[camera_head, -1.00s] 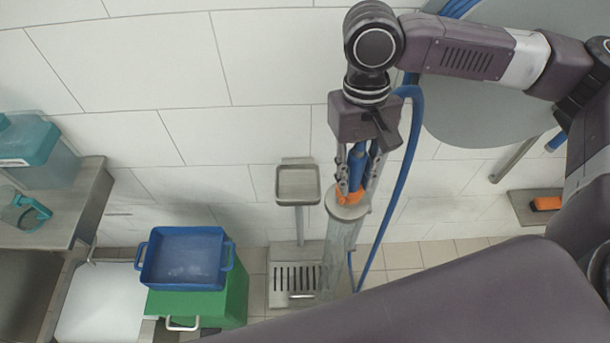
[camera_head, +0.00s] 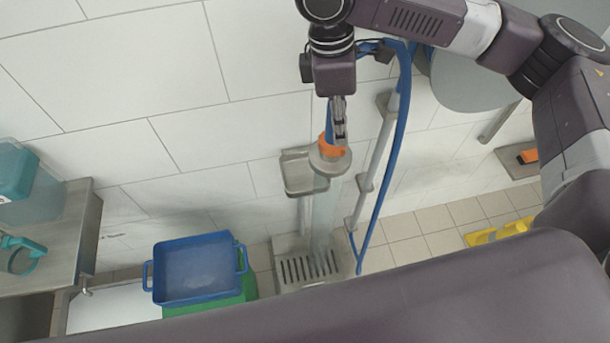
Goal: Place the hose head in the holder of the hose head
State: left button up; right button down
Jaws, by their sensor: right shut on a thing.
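The hose head (camera_head: 328,150) is blue with an orange band and a round grey metal disc at its lower end. It points down, slightly tilted. My right gripper (camera_head: 338,135) is shut on it, and a pale translucent stream (camera_head: 324,215) runs down below the disc. The blue hose (camera_head: 393,165) hangs to the right of the gripper. A grey bracket (camera_head: 385,103) tops a slim metal pole right of the hose head; it looks like the holder, and it is empty and apart from the hose head. My left gripper is not in view.
A small grey tray (camera_head: 296,178) on a post stands just left of the hose head, above a slotted floor drain (camera_head: 310,268). A blue bin (camera_head: 197,270) rests on a green one (camera_head: 240,298). A metal counter (camera_head: 75,225) is at left. A yellow object (camera_head: 500,232) lies at right.

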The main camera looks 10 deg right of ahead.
jog(key=n, duration=0.1)
jog(key=w+n, duration=0.1)
jog(key=n, duration=0.1)
jog(key=w+a+n, duration=0.1)
jog(key=n, duration=0.1)
jog(key=shift+w+a+r+t, duration=0.15)
jog(key=shift+w+t, duration=0.1)
jog(key=shift+t, duration=0.15)
jog(key=shift+w+a+n, duration=0.1)
jog(key=shift+w+n, duration=0.25)
jog(key=shift+n, duration=0.35)
jog(key=w+a+n+t+y+b, duration=0.1)
jog(key=w+a+n, duration=0.15)
jog(key=n, duration=0.65)
jog(key=w+a+n+y+b, duration=0.1)
jog(key=w+n, duration=0.3)
jog(key=n, duration=0.6)
pick_arm(q)
jog(key=p, duration=0.3)
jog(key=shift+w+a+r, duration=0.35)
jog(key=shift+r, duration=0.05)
pick_arm(e)
notch_tip(320, 180, down, 20)
jog(key=shift+w+r+y, duration=0.2)
jog(key=shift+y, duration=0.1)
jog(key=c, duration=1.6)
grip_release()
jog(key=shift+f, duration=0.15)
